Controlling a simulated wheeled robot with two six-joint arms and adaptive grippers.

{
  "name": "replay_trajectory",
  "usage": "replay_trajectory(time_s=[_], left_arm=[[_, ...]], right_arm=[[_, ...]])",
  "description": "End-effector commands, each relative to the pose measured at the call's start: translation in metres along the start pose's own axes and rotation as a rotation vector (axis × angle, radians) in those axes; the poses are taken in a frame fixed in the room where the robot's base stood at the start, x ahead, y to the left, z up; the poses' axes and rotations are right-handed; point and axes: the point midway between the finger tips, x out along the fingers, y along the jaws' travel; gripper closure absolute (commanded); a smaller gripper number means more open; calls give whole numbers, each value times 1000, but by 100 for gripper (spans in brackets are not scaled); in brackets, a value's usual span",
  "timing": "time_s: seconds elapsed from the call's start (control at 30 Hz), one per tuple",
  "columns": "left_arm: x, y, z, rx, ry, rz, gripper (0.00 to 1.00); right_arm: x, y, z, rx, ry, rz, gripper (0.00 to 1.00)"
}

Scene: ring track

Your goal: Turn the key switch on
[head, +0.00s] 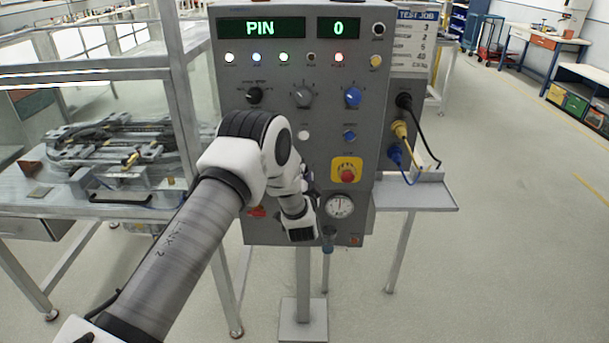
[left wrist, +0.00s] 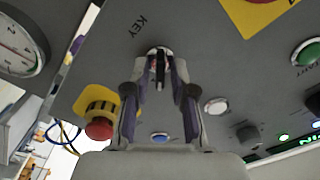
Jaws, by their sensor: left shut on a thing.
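The key switch (left wrist: 160,54) is on the grey panel (head: 228,185), beside the printed word KEY in the left wrist view. A dark narrow key stands out from its round collar. My left gripper (left wrist: 160,70) has its two fingers on both sides of the key and is shut on it. In the head view my left arm reaches across the panel's lower middle and hides the key switch. Only a little of the left gripper (head: 308,184) shows there. I cannot tell the key's marked position. My right gripper is not in view.
A red emergency button (head: 347,175) on a yellow plate and a round gauge (head: 339,206) are close to the gripper. Knobs, lamps and displays reading PIN and 0 (head: 338,28) are above. Cables (head: 420,140) hang at the panel's right side. A glazed machine frame stands at left.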

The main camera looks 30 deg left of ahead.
Motion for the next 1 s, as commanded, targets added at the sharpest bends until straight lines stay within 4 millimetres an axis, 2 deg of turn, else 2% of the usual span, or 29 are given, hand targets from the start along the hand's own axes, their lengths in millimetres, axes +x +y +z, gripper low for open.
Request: replay_trajectory(time_s=[0.4,0.87,0.9,0.93,1.0], left_arm=[[0,2,1,182,-1,2,100],[0,2,1,199,0,2,100],[0,2,1,199,0,2,72],[0,2,1,199,0,2,66],[0,2,1,199,0,2,66]], right_arm=[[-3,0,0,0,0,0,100],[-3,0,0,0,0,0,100],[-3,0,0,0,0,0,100],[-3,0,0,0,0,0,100],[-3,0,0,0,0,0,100]])
